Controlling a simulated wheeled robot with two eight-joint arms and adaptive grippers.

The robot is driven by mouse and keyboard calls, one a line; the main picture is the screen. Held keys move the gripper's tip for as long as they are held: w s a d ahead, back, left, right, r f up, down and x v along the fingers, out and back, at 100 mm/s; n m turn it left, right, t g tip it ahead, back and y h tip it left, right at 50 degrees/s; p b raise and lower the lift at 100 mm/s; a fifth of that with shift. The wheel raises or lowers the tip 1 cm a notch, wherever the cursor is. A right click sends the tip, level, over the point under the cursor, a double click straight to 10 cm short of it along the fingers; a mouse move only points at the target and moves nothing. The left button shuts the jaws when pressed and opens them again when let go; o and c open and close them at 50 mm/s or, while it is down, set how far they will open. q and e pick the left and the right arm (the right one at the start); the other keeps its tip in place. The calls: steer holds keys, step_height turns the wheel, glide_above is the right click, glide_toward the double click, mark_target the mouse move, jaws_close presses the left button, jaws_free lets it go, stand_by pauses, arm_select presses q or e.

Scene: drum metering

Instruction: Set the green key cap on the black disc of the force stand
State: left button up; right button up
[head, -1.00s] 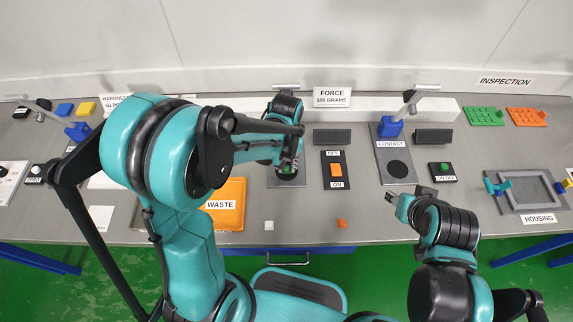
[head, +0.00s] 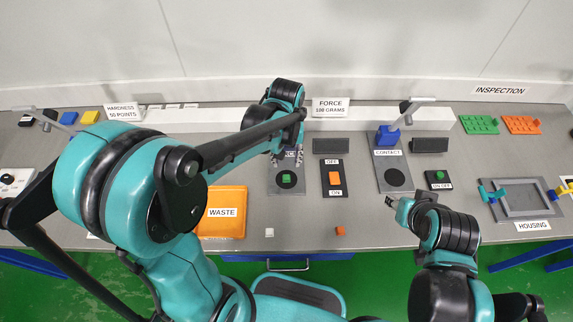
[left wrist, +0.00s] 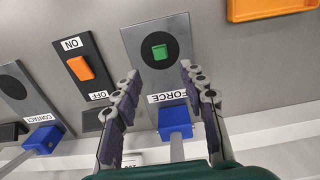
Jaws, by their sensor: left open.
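The green key cap (head: 286,178) rests on the black disc (head: 291,188) of the force stand (head: 275,186). In the left wrist view the green key cap (left wrist: 159,52) sits within the black disc (left wrist: 150,62) of the force stand plate (left wrist: 130,34). My left gripper (head: 288,158) is behind the disc in the head view, apart from the cap. In the left wrist view its fingers (left wrist: 158,77) are spread and empty, with the cap beyond their tips. My right gripper (head: 390,201) is near the front of the table, right of centre; its jaw opening is too small to judge.
The orange waste tray (head: 222,234) lies left of the stand. The switch panel (head: 334,193) is right of it, then the contact stand (head: 392,158).

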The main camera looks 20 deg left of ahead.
arm_select(q)
steer(key=s+a+r+m+t, duration=0.3)
steer(key=s+a+r+t, duration=0.1)
steer(key=s+r+t, duration=0.3)
steer(key=s+r, duration=0.2)
steer(key=s, duration=0.1)
steer(key=shift+s+a+r+p, duration=0.15)
steer(key=shift+a+r+p, duration=0.05)
steer(key=shift+a+p, duration=0.15)
steer(key=shift+f+b, duration=2.2)
steer(key=shift+b, duration=0.05)
